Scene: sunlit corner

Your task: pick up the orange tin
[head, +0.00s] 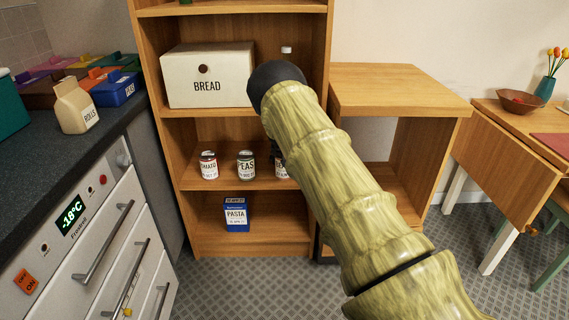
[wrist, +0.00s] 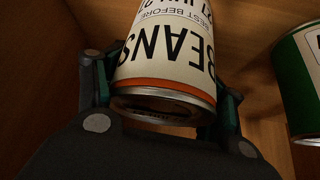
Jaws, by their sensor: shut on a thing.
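The orange tin (wrist: 165,85) has a cream label reading BEANS and an orange band near its metal rim. It fills the upper middle of the wrist view, upside down in that picture. My gripper (wrist: 166,100) is shut on it, with a finger on each side. In the head view, a strip of the tin (head: 281,168) with a letter B shows at the middle shelf, left of my arm. My arm hides the rest of it and the gripper there. I cannot tell whether the tin touches the shelf.
A green PEAS tin (head: 246,166) stands close left of the held tin in the head view; a green tin (wrist: 301,82) shows at right in the wrist view. A red-banded tin (head: 208,166) is further left. A PASTA box (head: 236,215) sits below, a BREAD box (head: 208,75) above.

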